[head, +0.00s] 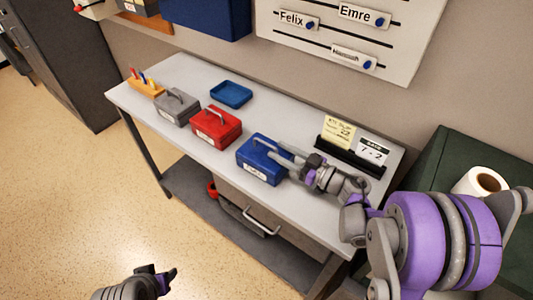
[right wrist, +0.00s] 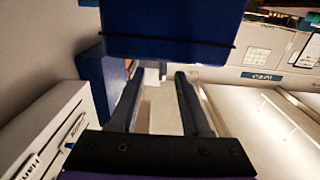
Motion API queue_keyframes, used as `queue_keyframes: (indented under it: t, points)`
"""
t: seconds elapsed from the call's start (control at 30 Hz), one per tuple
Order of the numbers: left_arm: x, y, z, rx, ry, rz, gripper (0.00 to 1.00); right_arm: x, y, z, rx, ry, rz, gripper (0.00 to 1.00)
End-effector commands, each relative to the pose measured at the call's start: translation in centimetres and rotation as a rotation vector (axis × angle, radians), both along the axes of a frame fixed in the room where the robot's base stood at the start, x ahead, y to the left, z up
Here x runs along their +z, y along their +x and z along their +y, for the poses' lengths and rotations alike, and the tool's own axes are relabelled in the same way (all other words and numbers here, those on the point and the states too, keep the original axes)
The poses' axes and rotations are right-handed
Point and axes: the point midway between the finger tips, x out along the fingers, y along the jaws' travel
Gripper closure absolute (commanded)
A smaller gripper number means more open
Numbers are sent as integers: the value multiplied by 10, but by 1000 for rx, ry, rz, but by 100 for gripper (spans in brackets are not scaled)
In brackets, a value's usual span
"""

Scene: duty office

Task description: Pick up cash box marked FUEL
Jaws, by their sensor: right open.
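Three cash boxes stand in a row on the grey table: a grey one (head: 177,108), a red one (head: 216,128) and a blue one (head: 262,163). Each has a top handle and a pale front label, too small to read, so I cannot tell which is marked FUEL. My right gripper (head: 284,160) is open at the right side of the blue box, close to its handle; contact is unclear. In the right wrist view its two fingers (right wrist: 156,82) are spread apart with nothing clearly held. My left gripper (head: 164,278) is low over the floor, away from the table.
A blue tray (head: 231,94) lies behind the red box, and an orange pen holder (head: 146,88) stands at the far left end. A black stand (head: 350,157) with cards is behind my right gripper. A green cabinet (head: 449,160) with a paper roll (head: 479,184) is at the right.

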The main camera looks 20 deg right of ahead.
Motion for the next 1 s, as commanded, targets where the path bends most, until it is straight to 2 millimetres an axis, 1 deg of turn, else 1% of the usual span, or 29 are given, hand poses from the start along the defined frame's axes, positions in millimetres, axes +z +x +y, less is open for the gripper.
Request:
queue_keyframes:
  t: [0.03, 0.1, 0.33, 0.5, 0.63, 0.73, 0.93, 0.97, 1.0]
  points:
    - [5, 2, 0, 0, 0, -3, 50, 3, 8, 7, 3, 0, -2, 53]
    - [7, 3, 0, 0, 0, -4, 50, 3, 16, 13, 3, 1, -3, 53]
    - [13, 5, 0, 0, 0, -8, 50, 4, 30, 25, -1, 0, -4, 53]
    - [28, 10, 0, 0, 0, -18, 50, 9, 48, 45, 2, 1, -6, 53]
    - [33, 12, 0, 0, 0, -22, 50, 8, 60, 54, -2, 0, -5, 53]
    - [34, 12, 0, 0, 0, -23, 50, 7, 64, 56, -3, 1, -4, 53]
    - [33, 12, 0, 0, 0, -22, 50, 5, 64, 56, -4, 0, -4, 53]
    - [33, 12, 0, 0, 0, -22, 50, 5, 63, 56, -4, 0, -4, 57]
    - [33, 12, 0, 0, 0, -22, 50, 5, 63, 56, -4, 0, -4, 64]
